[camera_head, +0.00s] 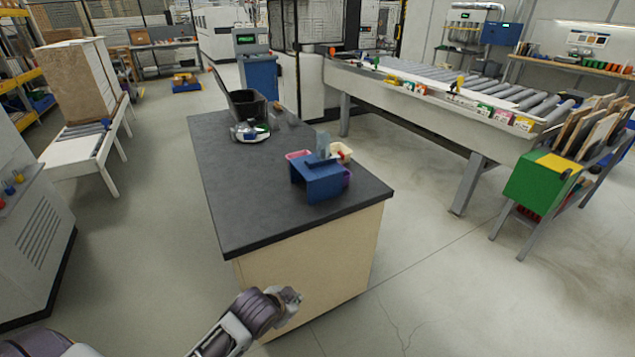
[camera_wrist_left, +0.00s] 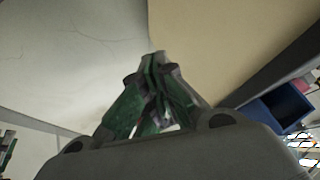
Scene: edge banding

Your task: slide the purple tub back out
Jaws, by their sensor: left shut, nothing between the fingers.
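A blue box-like holder (camera_head: 322,182) stands on the dark-topped bench. A small purple patch (camera_head: 347,179), which looks like the purple tub, shows at its right side; the rest is hidden by the blue holder. My left gripper (camera_head: 291,297) is low in front of the bench's near side, below the top and well apart from the holder. In the left wrist view its fingers (camera_wrist_left: 157,60) are shut together with nothing between them. A blue piece, likely the holder (camera_wrist_left: 280,108), shows at the right there. My right gripper is out of view.
A pink container (camera_head: 298,155) and a cream container (camera_head: 341,151) sit by the blue holder. A black bin (camera_head: 247,104) and a round tray of small items (camera_head: 251,134) stand farther back. The bench's near left top (camera_head: 245,215) is clear.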

